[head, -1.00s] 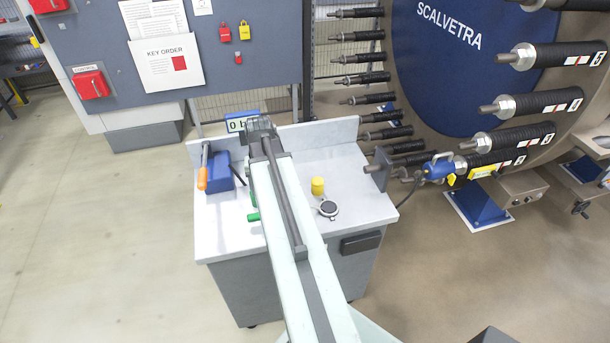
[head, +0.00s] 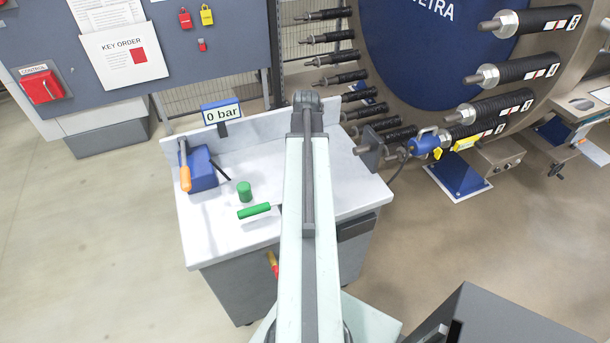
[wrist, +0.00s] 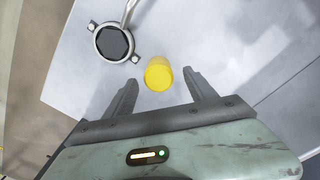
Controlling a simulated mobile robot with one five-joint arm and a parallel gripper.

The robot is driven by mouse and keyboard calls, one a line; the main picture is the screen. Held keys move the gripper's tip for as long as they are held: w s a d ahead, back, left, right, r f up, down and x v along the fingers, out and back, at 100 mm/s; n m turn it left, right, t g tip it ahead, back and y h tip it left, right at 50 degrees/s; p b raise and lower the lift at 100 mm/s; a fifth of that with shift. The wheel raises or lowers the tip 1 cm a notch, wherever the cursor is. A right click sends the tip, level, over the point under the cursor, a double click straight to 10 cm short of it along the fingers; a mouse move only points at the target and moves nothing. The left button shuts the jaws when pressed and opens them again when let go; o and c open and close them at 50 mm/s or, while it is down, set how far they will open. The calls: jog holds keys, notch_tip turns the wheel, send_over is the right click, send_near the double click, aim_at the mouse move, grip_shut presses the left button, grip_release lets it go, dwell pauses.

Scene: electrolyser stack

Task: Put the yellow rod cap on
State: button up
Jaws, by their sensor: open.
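The yellow rod cap (wrist: 158,74) stands on the light grey cart top in the wrist view. My gripper is open and empty. In the head view the cap and my gripper's fingers are hidden behind my arm. Several black threaded rods with bare metal ends (head: 500,75) stick out of the stack at the right. I cannot tell which rod the cap belongs to.
On the cart top (head: 215,225) are a green cap (head: 244,191), a green-handled tool (head: 255,212) and a blue pump (head: 201,168) with an orange handle. A "0 bar" display (head: 222,113) stands behind. A dark cabinet (head: 485,320) is at lower right.

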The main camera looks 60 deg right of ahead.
notch_tip(320, 180, down, 5)
jog(key=b, duration=0.4)
jog(key=shift+s+f+b, duration=0.1)
jog(key=shift+f+b, duration=0.05)
jog(key=shift+b, duration=0.2)
jog(key=shift+r, duration=0.2)
jog(key=c, duration=1.4)
notch_tip(320, 180, up, 10)
jog(key=p, duration=1)
jog(key=shift+r+p, duration=0.2)
jog(key=shift+p, duration=0.15)
jog(key=shift+f, duration=0.1)
jog(key=o, duration=0.7)
jog(key=shift+f, duration=0.1)
jog(key=shift+c, duration=0.2)
grip_shut()
